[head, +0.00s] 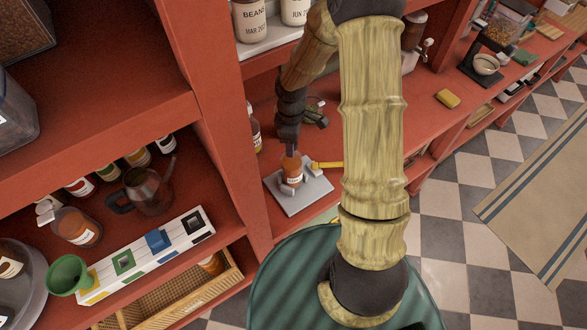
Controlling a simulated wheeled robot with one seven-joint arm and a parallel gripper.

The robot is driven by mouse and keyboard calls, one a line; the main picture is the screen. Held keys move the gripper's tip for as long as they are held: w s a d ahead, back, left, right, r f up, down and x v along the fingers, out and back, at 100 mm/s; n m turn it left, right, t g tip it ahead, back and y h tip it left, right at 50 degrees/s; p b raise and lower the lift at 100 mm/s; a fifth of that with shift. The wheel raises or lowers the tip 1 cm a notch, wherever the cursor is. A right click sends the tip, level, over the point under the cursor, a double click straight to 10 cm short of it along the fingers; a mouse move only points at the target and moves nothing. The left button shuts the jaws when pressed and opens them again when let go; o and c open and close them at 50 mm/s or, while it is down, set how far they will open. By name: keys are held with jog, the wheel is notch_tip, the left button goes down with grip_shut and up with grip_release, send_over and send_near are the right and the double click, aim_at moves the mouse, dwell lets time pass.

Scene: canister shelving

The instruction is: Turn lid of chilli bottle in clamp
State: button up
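The orange-brown chilli bottle (292,171) stands upright on a grey plate (311,197) on the red shelf. Small grey blocks, apparently the clamp's jaws (287,190), sit at its base, and a yellow handle (327,165) sticks out to the right. My gripper (291,151) points down right at the top of the bottle. The lid is hidden by the gripper or too small to make out. The fingers are too small and dark to tell whether they are closed on it.
A second bottle (255,133) stands just left of my gripper. A dark green object (314,114) lies behind it. A red upright panel (222,120) borders the left side. Bean canisters (250,20) stand on the shelf above. A yellow sponge (448,98) lies to the right.

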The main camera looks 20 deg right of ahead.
jog(key=m+b, duration=0.1)
jog(key=m, duration=0.1)
jog(key=shift+f+m, duration=0.15)
jog(key=shift+m, duration=0.25)
jog(key=m+b, duration=0.1)
jog(key=m, duration=0.2)
jog(key=shift+b, duration=0.3)
jog(key=m+b, duration=0.1)
jog(key=m, duration=1)
jog(key=shift+r+m+b, duration=0.2)
jog(key=shift+m+b, duration=0.1)
jog(key=shift+m, duration=0.1)
jog(key=m+p, duration=0.1)
jog(key=m, duration=0.3)
jog(key=shift+r, duration=0.1)
jog(key=shift+m, duration=0.7)
jog(key=shift+c, duration=0.2)
